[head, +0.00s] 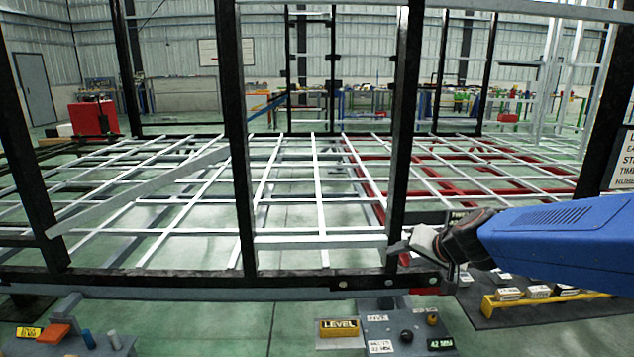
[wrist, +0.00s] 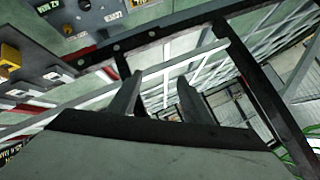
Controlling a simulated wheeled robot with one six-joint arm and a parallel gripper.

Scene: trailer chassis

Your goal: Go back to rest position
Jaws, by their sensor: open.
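My gripper (head: 428,250) is at the end of my blue arm, which enters from the right in the head view. It is close to the foot of a black upright post (head: 403,130) of the trailer frame; I cannot tell whether it touches the post. In the wrist view, the two dark fingers of my gripper (wrist: 158,103) stand apart with nothing between them. Beyond the fingers are the white bars (wrist: 205,75) and a black beam of the frame (wrist: 160,32).
The black bottom rail (head: 180,282) runs across in front. A grey panel with a yellow LEVEL box (head: 339,327) is below it. A dark mat with labelled blocks and a yellow bar (head: 520,301) lies at the lower right. White and red floor bars fill the frame.

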